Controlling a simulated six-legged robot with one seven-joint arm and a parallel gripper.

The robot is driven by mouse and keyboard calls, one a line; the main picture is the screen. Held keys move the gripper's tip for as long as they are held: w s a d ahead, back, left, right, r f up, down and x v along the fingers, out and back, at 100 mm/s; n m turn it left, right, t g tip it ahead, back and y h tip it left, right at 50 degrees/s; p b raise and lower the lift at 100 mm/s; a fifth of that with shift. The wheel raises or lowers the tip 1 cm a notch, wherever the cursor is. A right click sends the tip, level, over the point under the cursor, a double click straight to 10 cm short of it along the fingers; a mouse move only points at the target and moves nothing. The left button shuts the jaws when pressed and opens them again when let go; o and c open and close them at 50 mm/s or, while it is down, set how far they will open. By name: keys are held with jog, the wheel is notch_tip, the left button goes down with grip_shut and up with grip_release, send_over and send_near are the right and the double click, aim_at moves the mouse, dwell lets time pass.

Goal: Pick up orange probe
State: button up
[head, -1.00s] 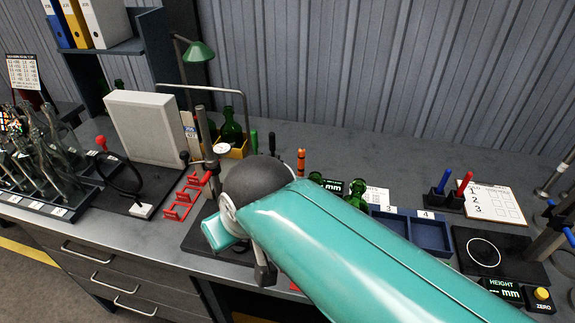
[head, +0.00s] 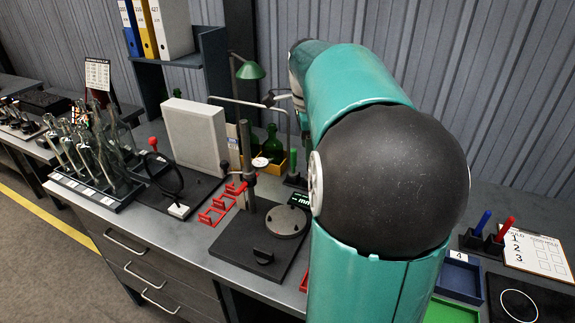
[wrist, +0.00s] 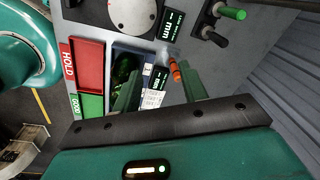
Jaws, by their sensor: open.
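The orange probe (wrist: 174,70) shows in the wrist view on the grey bench, just beyond my fingertips and closer to the right finger. My gripper (wrist: 160,72) is open and empty, its two green fingers spread apart. The probe appears between the lines of the fingers; I cannot tell how far below the tips it is. In the head view my arm covers the probe.
Green (wrist: 232,13) and black handled tools stand beyond the probe. A dial gauge stand (head: 249,160) and green lamp (head: 250,70) stand left of my arm.

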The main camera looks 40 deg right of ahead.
jog(key=s+d+m, duration=0.1)
jog(key=d+m, duration=0.1)
jog(key=d, duration=0.1)
jog(key=s+d+f+m, duration=0.1)
jog(key=d+m, duration=0.1)
jog(key=d, duration=0.1)
jog(key=s+d+f+m+y, duration=0.1)
jog(key=d+m, duration=0.1)
jog(key=d, duration=0.2)
notch_tip(320, 180, down, 7)
jog(key=shift+f, duration=0.15)
jog(key=shift+w+a+f, duration=0.1)
jog(key=shift+a+f, duration=0.05)
jog(key=shift+f, duration=1.4)
jog(key=shift+w+a+f, duration=0.1)
jog(key=shift+f, duration=1.45)
grip_shut()
